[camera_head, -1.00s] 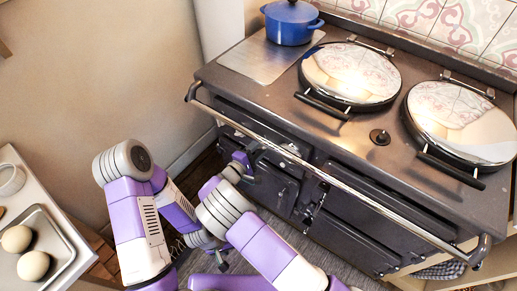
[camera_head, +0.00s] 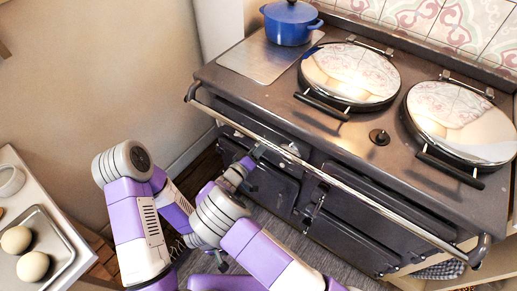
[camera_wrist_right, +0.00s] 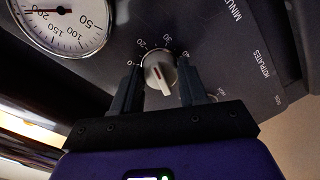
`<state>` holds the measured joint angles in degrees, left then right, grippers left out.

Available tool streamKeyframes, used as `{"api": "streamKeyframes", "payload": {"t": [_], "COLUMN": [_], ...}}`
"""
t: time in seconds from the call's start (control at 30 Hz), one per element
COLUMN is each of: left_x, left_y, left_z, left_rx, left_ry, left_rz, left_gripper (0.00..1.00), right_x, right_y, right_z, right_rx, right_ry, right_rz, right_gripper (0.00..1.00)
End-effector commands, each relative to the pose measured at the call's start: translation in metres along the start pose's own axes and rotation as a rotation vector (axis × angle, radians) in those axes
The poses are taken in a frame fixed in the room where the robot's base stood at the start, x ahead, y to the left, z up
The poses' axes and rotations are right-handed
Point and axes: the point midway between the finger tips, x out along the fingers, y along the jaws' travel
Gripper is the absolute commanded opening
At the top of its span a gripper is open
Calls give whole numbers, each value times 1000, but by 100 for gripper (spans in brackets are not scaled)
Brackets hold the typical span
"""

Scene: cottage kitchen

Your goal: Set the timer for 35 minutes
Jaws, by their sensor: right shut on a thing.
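The timer knob (camera_wrist_right: 160,72) is a pale, round knob with a raised grip bar and a reddish line, on the cooker's dark front panel. In the right wrist view, numbers 20, 30 and 40 show around its top, with "MINU..." lettering nearby. The line points down and slightly right in that picture; the exact setting is unclear. My right gripper (camera_wrist_right: 160,88) is shut on the knob, a finger at each side. In the head view, my right gripper (camera_head: 257,152) is at the cooker front below the rail.
A round gauge (camera_wrist_right: 62,20) is beside the knob. The chrome rail (camera_head: 330,181) runs along the cooker's front edge, just above my right gripper. The cooker (camera_head: 375,158) carries two lidded hotplates and a blue pot (camera_head: 290,24). A tray with buns (camera_head: 58,243) is at the left.

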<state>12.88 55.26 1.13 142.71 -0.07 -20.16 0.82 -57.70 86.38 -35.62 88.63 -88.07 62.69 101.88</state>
Motion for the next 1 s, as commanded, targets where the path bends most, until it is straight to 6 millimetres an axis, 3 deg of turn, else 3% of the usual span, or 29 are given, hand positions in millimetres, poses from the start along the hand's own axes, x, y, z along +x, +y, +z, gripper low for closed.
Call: {"api": "streamKeyframes", "payload": {"t": [1.0], "left_x": [0], "left_y": [0], "left_z": [0], "left_rx": [0], "left_ry": [0], "left_rz": [0], "left_gripper": [54], "right_x": [1], "right_y": [-2], "right_z": [1], "right_rx": [917], "right_ry": [56], "right_rz": [-10], "right_gripper": [12]}}
